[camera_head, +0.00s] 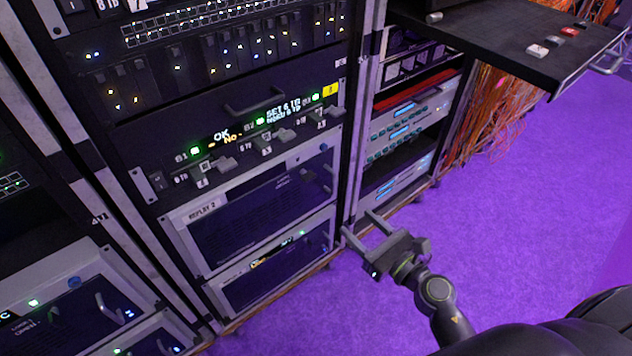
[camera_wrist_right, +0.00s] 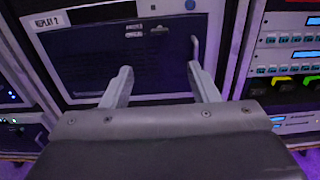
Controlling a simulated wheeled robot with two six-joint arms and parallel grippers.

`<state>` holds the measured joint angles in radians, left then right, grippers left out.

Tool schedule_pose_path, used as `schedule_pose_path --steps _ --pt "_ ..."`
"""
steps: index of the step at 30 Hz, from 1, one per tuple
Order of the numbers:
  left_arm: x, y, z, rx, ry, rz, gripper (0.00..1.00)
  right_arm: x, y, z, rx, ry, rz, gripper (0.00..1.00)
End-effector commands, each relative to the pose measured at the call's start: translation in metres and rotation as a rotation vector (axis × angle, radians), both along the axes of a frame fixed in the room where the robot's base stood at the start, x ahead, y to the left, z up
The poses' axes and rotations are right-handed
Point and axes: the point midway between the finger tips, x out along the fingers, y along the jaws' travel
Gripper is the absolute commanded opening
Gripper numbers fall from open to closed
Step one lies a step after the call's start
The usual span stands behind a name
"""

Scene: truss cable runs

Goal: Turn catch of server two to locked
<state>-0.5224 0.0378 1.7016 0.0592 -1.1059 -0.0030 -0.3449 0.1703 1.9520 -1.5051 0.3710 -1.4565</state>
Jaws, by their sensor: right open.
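The server labelled REPLAY 2 (camera_head: 245,222) sits in the middle rack and has a dark front panel. It also fills the upper part of the right wrist view (camera_wrist_right: 85,62). A small dark catch-like piece (camera_wrist_right: 159,30) is near the top of that panel, beside a pale label; its setting is too small to read. My right gripper (camera_head: 359,223) is open and empty, in front of the rack's lower right side and apart from it. In the right wrist view its two fingers (camera_wrist_right: 159,72) stand apart before the panel. My left gripper is not in view.
A second server (camera_head: 275,270) is below. Switch modules (camera_head: 230,160) with levers and lit displays are above. A neighbouring rack (camera_head: 395,140) stands at right, with a dark shelf (camera_head: 500,45) jutting out. Orange cables (camera_head: 490,110) hang beyond. The purple floor (camera_head: 530,210) is clear.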

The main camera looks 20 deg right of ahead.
Motion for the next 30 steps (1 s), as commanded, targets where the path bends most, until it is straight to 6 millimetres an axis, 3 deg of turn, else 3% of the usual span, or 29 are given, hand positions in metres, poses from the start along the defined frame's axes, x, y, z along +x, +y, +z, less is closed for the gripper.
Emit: schedule_pose_path --steps 5,16,24,30 --pt "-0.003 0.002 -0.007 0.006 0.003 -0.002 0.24 0.017 0.006 0.003 -0.001 -0.004 0.001 0.55" --pt "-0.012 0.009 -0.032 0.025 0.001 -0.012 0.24 0.086 0.032 0.004 0.003 -0.003 0.001 0.55" --pt "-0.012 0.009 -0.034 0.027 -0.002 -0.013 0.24 0.134 0.049 0.001 0.004 -0.002 0.001 0.55" --pt "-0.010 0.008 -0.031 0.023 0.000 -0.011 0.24 0.156 0.057 0.000 0.003 0.000 0.000 0.55"
